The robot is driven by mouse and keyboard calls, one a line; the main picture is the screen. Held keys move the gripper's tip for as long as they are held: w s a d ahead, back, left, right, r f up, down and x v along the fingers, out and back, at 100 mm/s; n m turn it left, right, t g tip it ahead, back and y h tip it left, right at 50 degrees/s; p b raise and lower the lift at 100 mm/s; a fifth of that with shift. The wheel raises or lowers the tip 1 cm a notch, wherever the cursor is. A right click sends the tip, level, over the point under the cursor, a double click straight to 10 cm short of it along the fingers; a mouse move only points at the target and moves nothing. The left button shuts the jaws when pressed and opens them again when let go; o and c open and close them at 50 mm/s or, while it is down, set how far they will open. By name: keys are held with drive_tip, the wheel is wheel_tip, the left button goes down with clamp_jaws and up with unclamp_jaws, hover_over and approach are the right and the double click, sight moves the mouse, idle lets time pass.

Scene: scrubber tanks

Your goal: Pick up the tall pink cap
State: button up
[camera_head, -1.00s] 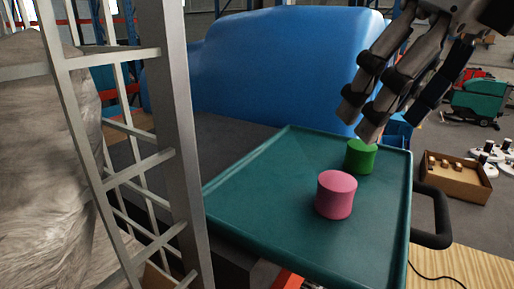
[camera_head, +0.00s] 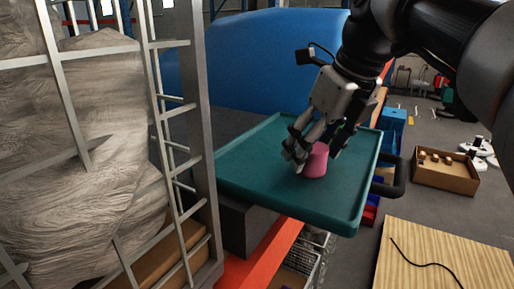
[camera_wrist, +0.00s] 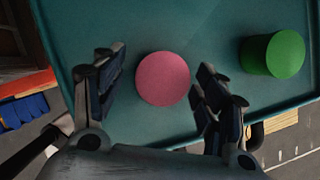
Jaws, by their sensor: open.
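The pink cap (camera_head: 315,161) stands upright on the teal tray (camera_head: 250,165) in the head view. My gripper (camera_head: 312,150) is open and lowered around it, with one finger to its left and the other to its right and behind. In the wrist view the pink cap's round top (camera_wrist: 162,79) lies between the two open fingers of my gripper (camera_wrist: 155,85), with visible gaps at both sides. The cap's upper part is partly hidden by the gripper in the head view.
A green cap (camera_wrist: 273,54) stands on the tray to the right in the wrist view. The tray has a raised rim and a black handle (camera_head: 390,176). A metal cage frame (camera_head: 197,130) stands left. A blue tank (camera_head: 260,65) is behind.

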drive_tip(key=shift+w+d+f, duration=0.15)
drive_tip(key=shift+d+f, duration=0.05)
drive_tip(key=shift+f, duration=0.45)
drive_tip(key=shift+w+a, duration=0.15)
drive_tip(key=shift+a, duration=0.15)
drive_tip(key=shift+c, duration=1.1)
drive_tip(key=shift+d, duration=0.15)
drive_tip(key=c, duration=0.9)
